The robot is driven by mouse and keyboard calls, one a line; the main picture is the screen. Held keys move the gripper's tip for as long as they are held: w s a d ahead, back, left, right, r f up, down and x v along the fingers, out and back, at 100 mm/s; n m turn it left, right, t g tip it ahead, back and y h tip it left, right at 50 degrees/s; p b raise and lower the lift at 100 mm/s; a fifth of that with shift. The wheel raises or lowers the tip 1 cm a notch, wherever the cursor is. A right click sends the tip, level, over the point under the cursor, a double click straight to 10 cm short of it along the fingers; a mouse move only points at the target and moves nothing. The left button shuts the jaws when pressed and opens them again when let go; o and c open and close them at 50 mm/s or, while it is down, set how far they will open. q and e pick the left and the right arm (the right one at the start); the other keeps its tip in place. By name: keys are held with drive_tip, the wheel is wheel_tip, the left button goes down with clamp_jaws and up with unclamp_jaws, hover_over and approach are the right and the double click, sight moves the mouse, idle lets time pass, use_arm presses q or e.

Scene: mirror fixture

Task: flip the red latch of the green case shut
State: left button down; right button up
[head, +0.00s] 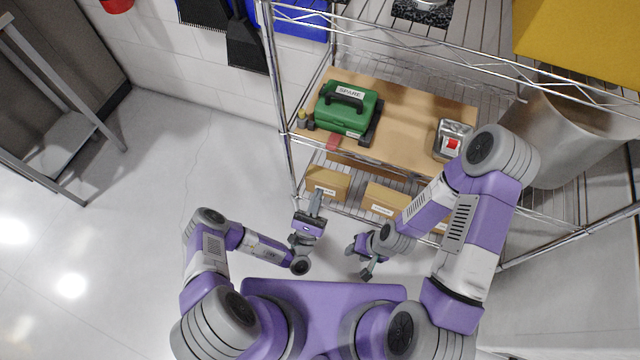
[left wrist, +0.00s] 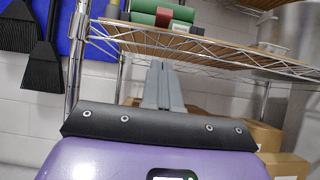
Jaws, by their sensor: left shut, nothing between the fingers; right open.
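The green case (head: 368,108) with a black handle and a SPARE label sits on the wooden shelf board (head: 405,122). A red piece, apparently the latch (head: 333,142), lies at the case's front, by the shelf's front edge. My left gripper (head: 317,194) is shut and empty, in front of the rack and apart from the latch. Its fingers (left wrist: 163,85) point toward the shelf. My right gripper (head: 357,262) is open and empty, lower and further right.
A metal box with a red button (head: 453,142) stands at the shelf's right. Cardboard boxes (head: 327,182) sit on the lower wire shelf. A rack post (head: 283,125) rises left of the case. The wire shelf above (head: 430,57) overhangs behind.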

use_arm(q)
drive_tip(key=b, duration=0.2)
approach(333, 143)
drive_tip(key=w+f, duration=0.2)
drive_tip(key=w, duration=0.2)
drive_tip(key=shift+d+r, duration=0.25)
drive_tip(key=shift+r, duration=0.7)
drive_tip(key=shift+d+r, duration=0.25)
drive_tip(key=shift+r, duration=0.75)
